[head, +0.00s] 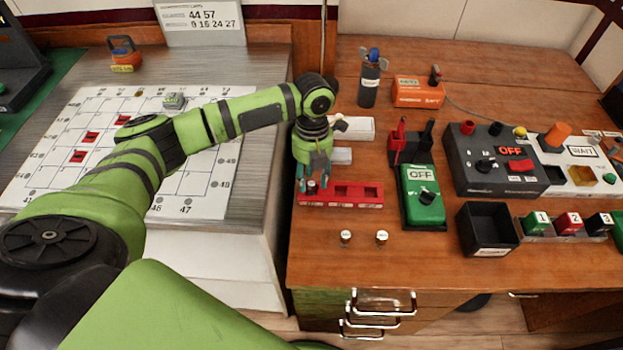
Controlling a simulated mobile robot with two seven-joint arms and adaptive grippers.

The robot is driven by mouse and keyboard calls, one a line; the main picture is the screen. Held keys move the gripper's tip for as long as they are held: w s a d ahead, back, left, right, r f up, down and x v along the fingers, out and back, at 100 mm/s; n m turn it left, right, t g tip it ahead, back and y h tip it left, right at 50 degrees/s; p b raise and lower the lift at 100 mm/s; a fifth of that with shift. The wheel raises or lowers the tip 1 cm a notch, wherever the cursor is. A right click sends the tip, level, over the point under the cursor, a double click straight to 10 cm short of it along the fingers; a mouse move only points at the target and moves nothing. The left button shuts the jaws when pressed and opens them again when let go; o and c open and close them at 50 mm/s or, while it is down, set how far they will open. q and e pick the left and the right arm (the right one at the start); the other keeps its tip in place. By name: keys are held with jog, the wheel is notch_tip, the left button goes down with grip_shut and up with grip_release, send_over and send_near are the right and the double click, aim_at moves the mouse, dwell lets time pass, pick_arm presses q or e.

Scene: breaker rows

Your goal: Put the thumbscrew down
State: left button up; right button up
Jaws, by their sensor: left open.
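My left gripper (313,182) points down over the left end of the red tray (345,205). Its fingers are open. The tray's other slots to the right look empty. Two small white-topped knobs (346,237) (382,237) stand on the wood in front of the tray. My right gripper is not in view.
A green OFF box (422,196) stands close right of the tray, with a black bin (487,230) beyond. White blocks (357,128) lie behind the gripper. A dark canister (369,84) stands farther back. The wooden counter's front strip is mostly clear.

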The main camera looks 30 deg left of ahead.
pick_arm(q)
notch_tip(320, 180, up, 11)
jog(key=w+b, duration=0.1)
jog(key=shift+a, duration=0.2)
